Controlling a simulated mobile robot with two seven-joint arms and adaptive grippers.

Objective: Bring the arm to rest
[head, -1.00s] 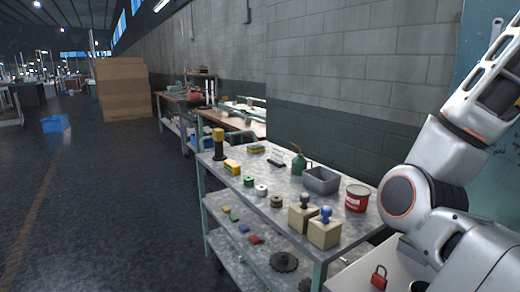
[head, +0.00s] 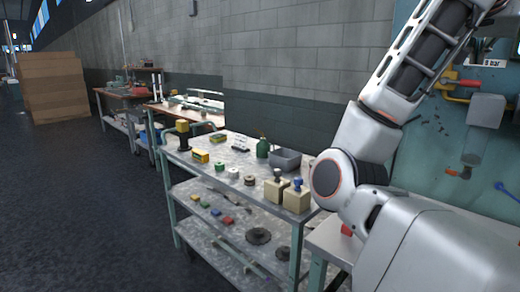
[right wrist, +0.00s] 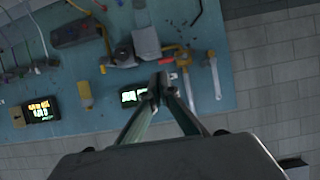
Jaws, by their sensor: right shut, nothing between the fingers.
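My right arm (head: 385,115) is raised at the right side of the head view, in front of the blue-green tool board and beside the cart. Its upper end runs out toward the top edge. In the right wrist view, the right gripper (right wrist: 162,90) has its two fingers meeting at the tips, shut with nothing between them. Behind the fingertips is the tool board (right wrist: 235,85), apart from them as far as I can tell. My left gripper is in neither view.
A metal cart (head: 225,178) holds a grey bin (head: 285,159), a green oil can (head: 263,148) and wooden blocks with knobs (head: 296,198). Stacked brown boxes (head: 52,88) stand far left. A grey block wall (head: 290,60) runs behind. The floor (head: 90,210) at left is clear.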

